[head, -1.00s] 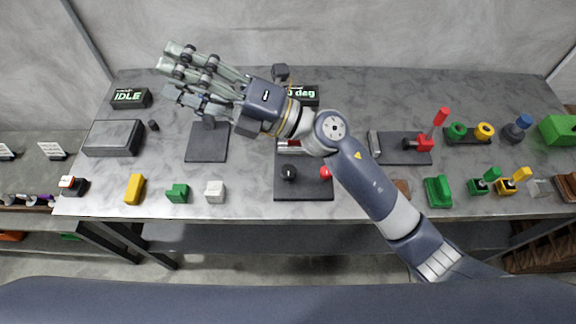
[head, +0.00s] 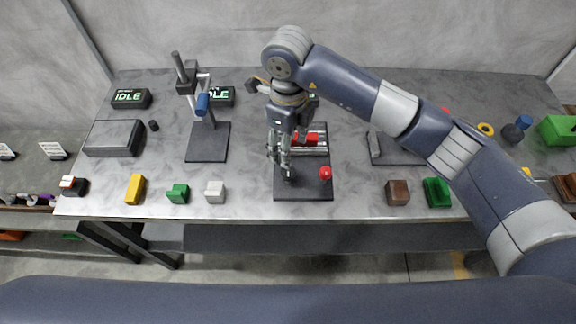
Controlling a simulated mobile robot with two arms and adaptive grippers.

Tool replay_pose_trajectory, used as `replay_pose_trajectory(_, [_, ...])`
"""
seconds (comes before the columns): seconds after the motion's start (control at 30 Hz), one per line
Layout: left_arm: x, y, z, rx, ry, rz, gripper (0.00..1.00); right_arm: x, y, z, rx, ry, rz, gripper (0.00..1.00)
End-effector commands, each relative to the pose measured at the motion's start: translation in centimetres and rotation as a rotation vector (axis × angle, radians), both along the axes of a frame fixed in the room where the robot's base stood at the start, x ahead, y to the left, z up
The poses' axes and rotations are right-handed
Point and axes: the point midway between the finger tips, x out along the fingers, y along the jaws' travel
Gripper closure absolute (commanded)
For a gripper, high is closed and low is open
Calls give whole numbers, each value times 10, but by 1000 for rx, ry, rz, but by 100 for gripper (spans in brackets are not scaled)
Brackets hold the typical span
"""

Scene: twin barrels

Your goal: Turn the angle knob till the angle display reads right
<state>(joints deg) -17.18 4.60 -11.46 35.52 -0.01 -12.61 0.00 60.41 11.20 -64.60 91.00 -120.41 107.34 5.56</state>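The dark base plate (head: 304,186) at the middle of the table carries a black knob (head: 289,179), a red ball-topped part (head: 325,173) and a red block in a grey vise-like fixture (head: 318,139). My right gripper (head: 284,166) points down over the knob, its fingertips at or just above it. The fingers partly hide the knob, and I cannot tell whether they grip it. The angle display (head: 314,99) behind is almost wholly hidden by my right arm, and its reading cannot be seen. My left gripper is not in view.
A stand with a blue-tipped arm (head: 202,104) rises left of my gripper. Two displays read IDLE, one at far left (head: 130,97) and one behind the stand (head: 221,96). A white block (head: 215,191) and brown block (head: 398,192) lie near the front edge.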

Motion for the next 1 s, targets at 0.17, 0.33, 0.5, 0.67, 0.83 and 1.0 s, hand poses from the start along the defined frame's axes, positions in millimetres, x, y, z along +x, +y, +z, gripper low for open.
replay_pose_trajectory(0.17, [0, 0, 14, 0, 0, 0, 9, -2, 0, -28, 1, 8, -1, 45])
replay_pose_trajectory(0.33, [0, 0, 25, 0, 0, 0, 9, -2, 0, -61, 2, 8, -1, 45])
replay_pose_trajectory(0.5, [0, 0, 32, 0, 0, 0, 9, -2, 1, -86, 4, 7, 0, 45])
replay_pose_trajectory(0.67, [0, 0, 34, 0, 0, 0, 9, -2, 1, -98, 4, 5, 2, 45])
replay_pose_trajectory(0.83, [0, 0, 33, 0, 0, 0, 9, -1, 1, -100, 5, 3, 3, 45])
replay_pose_trajectory(1.0, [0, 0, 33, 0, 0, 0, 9, -1, 1, -100, 5, 3, 2, 57])
